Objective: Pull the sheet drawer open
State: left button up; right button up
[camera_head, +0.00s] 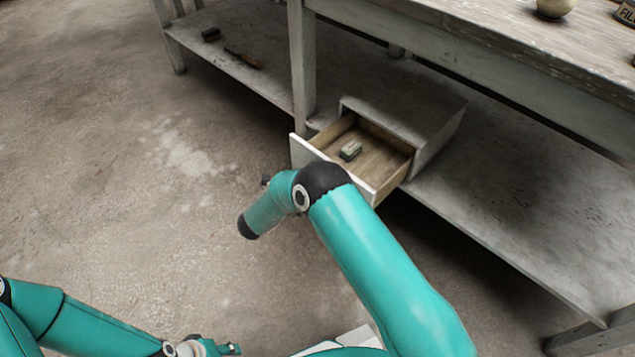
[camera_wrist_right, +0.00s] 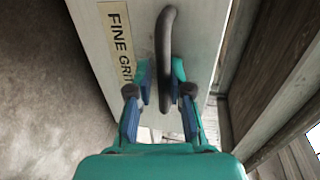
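My left gripper (camera_head: 232,349) is low at the bottom edge, away from the drawer, too small to judge.
The bench top (camera_head: 480,30) overhangs the lower shelf (camera_head: 520,200) that bears the drawer box (camera_head: 415,118). A bench leg (camera_head: 302,70) stands just behind the drawer. The concrete floor (camera_head: 130,150) to the left is clear.

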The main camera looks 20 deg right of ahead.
jog(key=shift+o, duration=1.1)
jog(key=shift+a+r, duration=0.1)
jog(key=v, duration=1.1)
jog(key=shift+s+a, duration=0.2)
jog(key=shift+a, duration=0.2)
